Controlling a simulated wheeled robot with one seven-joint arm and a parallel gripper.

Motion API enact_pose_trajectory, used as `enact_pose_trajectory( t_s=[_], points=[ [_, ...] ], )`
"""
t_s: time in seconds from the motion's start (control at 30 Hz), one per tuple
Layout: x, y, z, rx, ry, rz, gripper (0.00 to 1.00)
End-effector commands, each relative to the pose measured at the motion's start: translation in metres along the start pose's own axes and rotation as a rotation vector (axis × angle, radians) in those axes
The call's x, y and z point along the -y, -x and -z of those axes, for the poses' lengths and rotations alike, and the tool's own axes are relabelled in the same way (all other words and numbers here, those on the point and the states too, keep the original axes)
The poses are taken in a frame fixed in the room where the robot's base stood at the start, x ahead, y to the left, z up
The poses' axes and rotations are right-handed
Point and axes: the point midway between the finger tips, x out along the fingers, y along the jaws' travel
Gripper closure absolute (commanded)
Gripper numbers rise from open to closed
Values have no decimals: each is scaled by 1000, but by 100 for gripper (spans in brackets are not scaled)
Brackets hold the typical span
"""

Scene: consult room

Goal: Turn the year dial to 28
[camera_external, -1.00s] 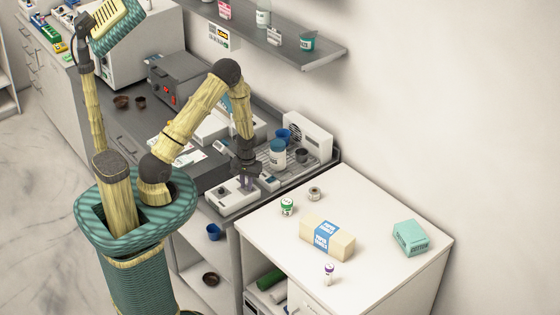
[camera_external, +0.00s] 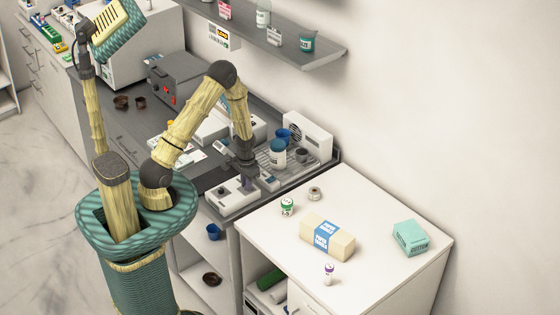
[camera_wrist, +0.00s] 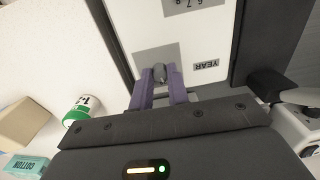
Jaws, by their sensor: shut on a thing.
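A white device (camera_external: 222,205) lies near the front edge of the grey counter, under my gripper (camera_external: 249,184). In the wrist view the white panel (camera_wrist: 205,45) carries a YEAR label (camera_wrist: 206,64), upside down, and a grey patch with digits (camera_wrist: 195,4) at the top edge. The year dial (camera_wrist: 160,72) is a small dark knob on a second grey patch (camera_wrist: 147,58). The purple fingers of my gripper (camera_wrist: 160,80) are shut on it, one on each side. The number it points to cannot be read.
A rack (camera_external: 268,161) with a blue-labelled jar (camera_external: 277,153) and cups stands just behind my gripper. The white cabinet top (camera_external: 376,205) at right holds a paper towel pack (camera_external: 327,237), a cotton box (camera_external: 410,238) and small containers. A wall shelf (camera_external: 275,42) hangs above.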

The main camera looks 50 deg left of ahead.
Motion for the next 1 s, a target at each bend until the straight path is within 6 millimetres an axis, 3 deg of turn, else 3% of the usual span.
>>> enact_pose_trajectory(
  t_s=[0.3, 0.83, 0.87, 0.9, 0.97, 1.0],
  points=[
    [0, 0, 0, -7, -168, 0, 100],
    [0, 1, 0, -8, -204, 1, 100],
    [0, 1, 0, -8, -204, 1, 79],
    [0, 1, 0, -8, -204, 1, 72],
    [0, 1, 0, -8, -204, 1, 61],
    [0, 1, 0, -8, -203, 1, 61]
  ],
)
